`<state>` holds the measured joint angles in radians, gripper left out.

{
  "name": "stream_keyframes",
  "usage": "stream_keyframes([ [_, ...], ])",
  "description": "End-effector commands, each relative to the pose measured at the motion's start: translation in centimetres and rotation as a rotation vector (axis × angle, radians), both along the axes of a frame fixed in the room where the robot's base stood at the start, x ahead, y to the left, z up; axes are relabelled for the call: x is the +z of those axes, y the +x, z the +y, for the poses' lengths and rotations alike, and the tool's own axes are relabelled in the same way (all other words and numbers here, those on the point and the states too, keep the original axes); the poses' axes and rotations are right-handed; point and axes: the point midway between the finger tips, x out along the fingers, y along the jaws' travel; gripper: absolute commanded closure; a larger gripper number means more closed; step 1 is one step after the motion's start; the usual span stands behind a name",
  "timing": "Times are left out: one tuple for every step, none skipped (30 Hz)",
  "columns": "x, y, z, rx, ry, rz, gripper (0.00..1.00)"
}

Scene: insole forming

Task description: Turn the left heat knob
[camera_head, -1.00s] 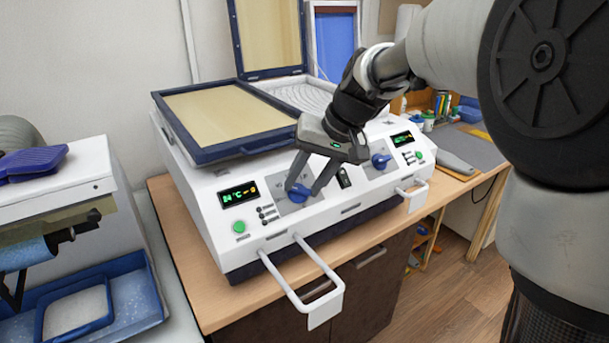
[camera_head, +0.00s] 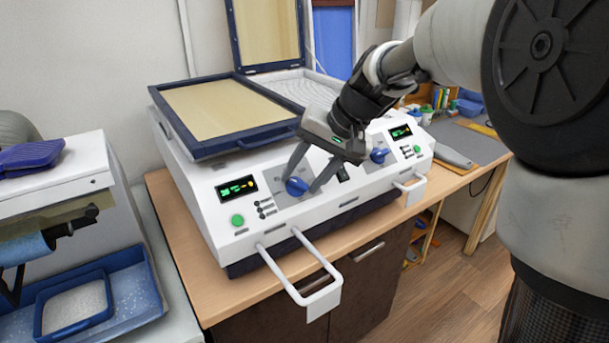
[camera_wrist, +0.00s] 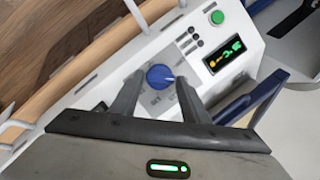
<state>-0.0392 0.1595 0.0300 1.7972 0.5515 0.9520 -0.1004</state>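The left heat knob (camera_head: 297,187) is a round blue dial on the sloped white front panel of the forming machine (camera_head: 345,208), beside the left display (camera_head: 236,188). My gripper (camera_head: 301,184) reaches down to it with its fingers spread, one on each side of the knob. In the wrist view the blue knob (camera_wrist: 160,77) sits between the two dark fingertips of the gripper (camera_wrist: 158,80), with small gaps showing on both sides. A pale mark shows on the knob's face. The display is lit green and yellow, but its reading is unclear.
A second blue knob (camera_head: 379,155) and a right display (camera_head: 400,132) are farther right. A green button (camera_head: 237,220) is left of the knob. White handles (camera_head: 310,290) stick out in front. A blue-framed lid (camera_head: 225,115) lies above the panel. A blue tray (camera_head: 85,310) is at left.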

Motion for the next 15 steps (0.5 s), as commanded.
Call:
stream_keyframes([
  [0.0,0.0,0.0,0.0,0.0,0.0,0.49],
  [0.0,0.0,0.0,0.001,0.0,0.0,0.45],
  [0.0,0.0,0.0,0.001,0.0,0.0,0.45],
  [0.0,0.0,0.0,0.001,0.0,0.0,0.45],
  [0.0,0.0,0.0,0.001,0.0,0.0,0.45],
  [0.0,0.0,0.0,0.001,0.0,0.0,0.45],
  [0.0,0.0,0.0,0.001,0.0,0.0,0.45],
  [0.0,0.0,0.0,0.001,0.0,0.0,0.45],
  [0.0,0.0,0.0,0.001,0.0,0.0,0.45],
  [0.0,0.0,0.0,0.001,0.0,0.0,0.45],
  [0.1,0.0,0.0,0.001,0.0,0.0,0.45],
  [0.3,0.0,-0.1,0.0,0.0,-0.001,0.45],
  [0.5,-0.1,-0.2,0.0,0.0,-0.002,0.45],
  [0.7,-0.1,-0.4,-0.001,0.0,-0.003,0.45],
  [1.2,-0.2,-0.6,-0.001,0.0,-0.004,0.45],
])
